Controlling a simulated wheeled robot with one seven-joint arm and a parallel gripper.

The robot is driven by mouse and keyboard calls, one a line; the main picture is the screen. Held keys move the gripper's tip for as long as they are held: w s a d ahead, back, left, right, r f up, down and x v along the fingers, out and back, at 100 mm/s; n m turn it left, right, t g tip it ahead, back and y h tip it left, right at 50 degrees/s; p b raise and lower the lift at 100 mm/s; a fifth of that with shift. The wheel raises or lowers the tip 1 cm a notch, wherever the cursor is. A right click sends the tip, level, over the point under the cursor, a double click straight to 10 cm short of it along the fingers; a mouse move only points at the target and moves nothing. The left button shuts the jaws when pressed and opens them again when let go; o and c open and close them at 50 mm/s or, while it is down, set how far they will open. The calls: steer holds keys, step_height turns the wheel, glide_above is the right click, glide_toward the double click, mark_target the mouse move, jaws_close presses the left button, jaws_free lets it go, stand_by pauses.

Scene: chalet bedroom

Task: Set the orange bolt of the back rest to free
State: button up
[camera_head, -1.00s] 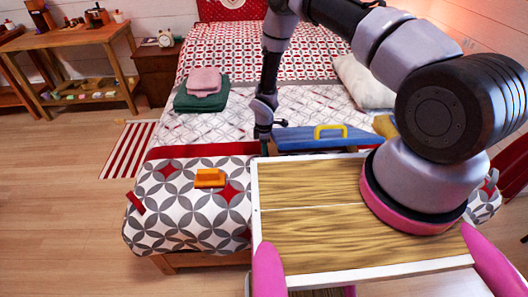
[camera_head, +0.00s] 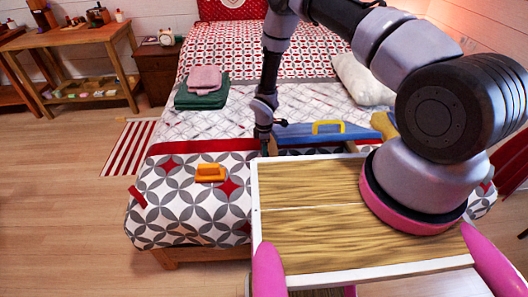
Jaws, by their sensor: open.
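A blue panel (camera_head: 302,136) with a yellow handle (camera_head: 328,127) shows on the bed, just beyond my wooden top; it looks like the back rest. Its lower part is hidden behind that top. My gripper (camera_head: 269,136) hangs at the panel's left end, pointing down. It is open, small and dark in this view, and I see nothing between its fingers. I cannot tell whether it touches the panel. An orange piece (camera_head: 210,173) with a raised block lies on the patterned bed cover, left of my gripper and apart from it. I cannot tell whether it is the bolt.
The bed (camera_head: 180,212) fills the middle. Folded green and pink cloths (camera_head: 204,88) lie on its left side, a white pillow (camera_head: 361,80) on its right. A nightstand (camera_head: 154,76) and wooden table (camera_head: 72,40) stand at the left. The floor at left is mostly clear.

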step_height(320, 180, up, 11)
stand_by(0.5)
steer(key=shift+f, duration=0.15)
steer(key=a+f+h, duration=0.1)
steer(key=a+h, duration=0.3)
steer(key=a, duration=0.1)
steer(key=shift+h, duration=0.3)
steer(key=x, duration=1)
steer(key=shift+d+f, duration=0.25)
steer(key=shift+f, duration=0.1)
jaws_close()
stand_by(0.8)
